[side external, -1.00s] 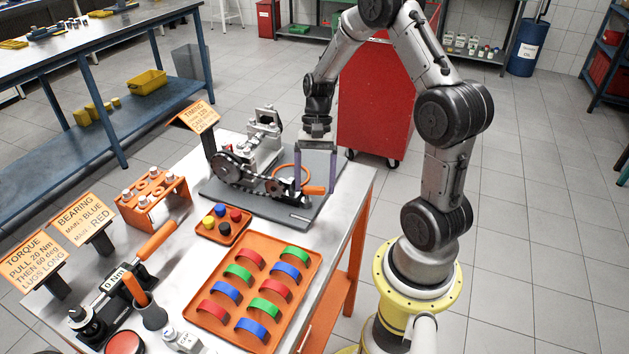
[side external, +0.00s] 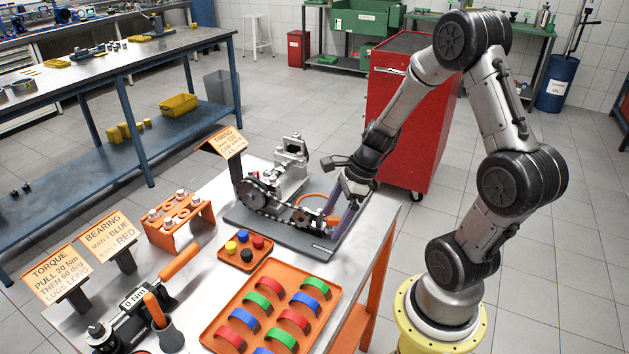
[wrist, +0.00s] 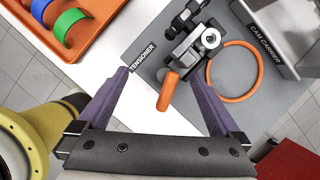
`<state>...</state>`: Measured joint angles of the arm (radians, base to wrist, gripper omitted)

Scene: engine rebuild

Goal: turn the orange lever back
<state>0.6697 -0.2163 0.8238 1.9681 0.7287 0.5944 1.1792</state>
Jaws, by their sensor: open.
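The orange lever (wrist: 168,90) sticks out from the dark and grey tensioner block (wrist: 197,40) on the grey plate. In the wrist view it points down toward my gripper. My gripper (wrist: 161,77) is open, its two purple fingers spread on either side of the lever's line. No contact with the lever shows. In the side view my gripper (side external: 337,207) is tilted over the right end of the plate, with a bit of the orange lever (side external: 332,220) beside the fingers. The fingers partly hide that area.
An orange ring (wrist: 236,101) lies right of the tensioner, near the cam carrier (wrist: 290,25). A chain and sprocket assembly (side external: 257,193) stands on the plate. An orange tray (side external: 222,318) of coloured bearing shells and a small tray (side external: 262,262) of coloured caps sit in front.

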